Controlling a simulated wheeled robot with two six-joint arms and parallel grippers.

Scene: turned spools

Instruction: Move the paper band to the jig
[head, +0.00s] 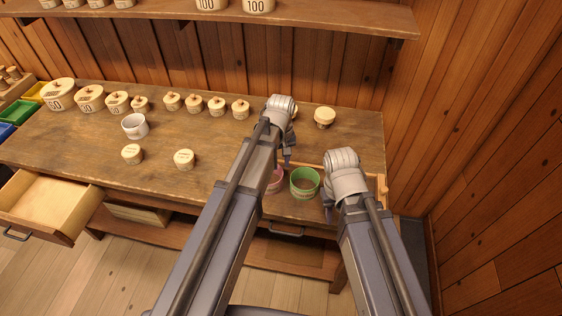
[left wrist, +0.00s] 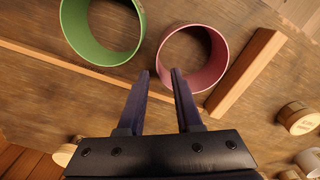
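Two hollow bands stand on the table: a pink band (head: 276,180) and a green band (head: 304,194); I cannot tell which is the paper band. In the left wrist view the pink band (left wrist: 222,68) and green band (left wrist: 90,52) lie beyond my left gripper (left wrist: 160,72). Its fingers are apart, with nothing between them, tips close to the pink band's rim. My left gripper (head: 288,154) hides part of the pink band in the head view. My right gripper (head: 328,208) is beside the green band, mostly hidden by its wrist. Wooden strips (left wrist: 246,72) around the bands may be the jig.
A white cup-like thing (head: 135,126) and two small lidded tubs, one here (head: 184,158), stand left of my arms. Several labelled tubs line the back. An open drawer (head: 55,199) juts out at the left front. A wooden wall (head: 480,130) closes the right side.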

